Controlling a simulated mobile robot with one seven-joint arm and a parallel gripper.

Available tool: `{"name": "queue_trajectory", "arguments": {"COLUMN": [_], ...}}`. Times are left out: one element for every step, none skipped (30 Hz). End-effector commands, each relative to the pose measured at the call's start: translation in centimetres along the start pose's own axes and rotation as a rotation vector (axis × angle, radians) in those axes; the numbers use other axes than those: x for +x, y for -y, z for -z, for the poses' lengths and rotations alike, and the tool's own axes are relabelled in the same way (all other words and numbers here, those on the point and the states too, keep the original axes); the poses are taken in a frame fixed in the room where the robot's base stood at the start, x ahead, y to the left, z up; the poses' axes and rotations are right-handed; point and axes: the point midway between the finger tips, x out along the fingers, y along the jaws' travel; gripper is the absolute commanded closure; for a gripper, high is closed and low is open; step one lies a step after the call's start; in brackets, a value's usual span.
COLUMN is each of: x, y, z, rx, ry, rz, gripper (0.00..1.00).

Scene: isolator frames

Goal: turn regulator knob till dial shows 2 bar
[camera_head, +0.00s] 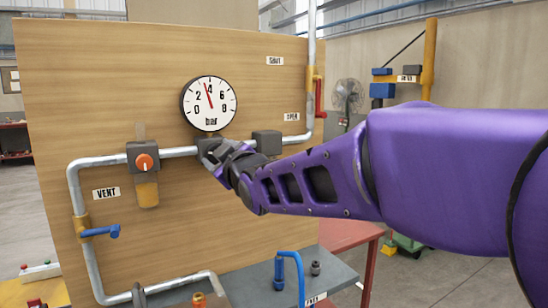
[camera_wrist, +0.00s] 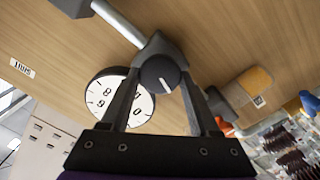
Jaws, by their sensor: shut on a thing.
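The round white pressure dial (camera_head: 209,103) is on the wooden panel, marked 0 to 8 bar. Its red needle points up and slightly left, just short of the 4. Below the dial, my gripper (camera_head: 213,155) reaches the pipe from the right and hides the knob there. In the wrist view, the dark round regulator knob (camera_wrist: 160,73) with a white mark sits between my two fingers (camera_wrist: 161,82), and the gripper is shut on it. The dial (camera_wrist: 142,112) also shows there, upside down and partly covered by a finger.
An orange knob (camera_head: 145,161) on a grey block is left on the same pipe. A blue handle (camera_head: 100,231) is at the lower left, by the VENT label (camera_head: 107,194). A red handle (camera_head: 319,95) is on the right pipe. A blue tap (camera_head: 290,262) stands on the bench below.

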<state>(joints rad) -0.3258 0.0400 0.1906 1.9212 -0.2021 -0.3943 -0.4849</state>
Motion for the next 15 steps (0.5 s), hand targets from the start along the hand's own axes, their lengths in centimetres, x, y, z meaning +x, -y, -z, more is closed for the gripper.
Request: {"name": "queue_trajectory", "arguments": {"x": [-0.04,-0.04,-0.04,-0.04,-0.04,-0.04,-0.04,-0.04,-0.04,-0.04,-0.04,-0.04,-0.04,-0.04,-0.04], "y": [-0.16,-0.15,-0.13,-0.11,-0.10,-0.08,-0.07,-0.05,-0.04,-0.02,-0.01,0.00,0.01,0.02,0.03], "z": [0.41,0.42,0.43,0.43,0.43,0.44,0.44,0.44,0.44,0.44,0.44,0.44,0.44,0.44,0.44], "rx": [-0.044,-0.072,-0.110,-0.138,-0.166,-0.202,-0.228,-0.254,-0.288,-0.312,-0.335,-0.364,-0.386,-0.407,-0.432], "ry": [-0.008,-0.008,-0.008,-0.008,-0.008,-0.008,-0.008,-0.008,-0.008,-0.008,-0.008,-0.009,-0.009,-0.009,-0.009], "rz": [-0.004,-0.004,-0.004,-0.004,-0.005,-0.005,-0.005,-0.005,-0.005,-0.005,-0.005,-0.006,-0.006,-0.006,-0.006], "gripper": [0.93,0.93,0.93,0.93,0.93,0.93,0.93,0.93,0.93,0.93,0.93,0.93,0.93,0.93,0.93]}}
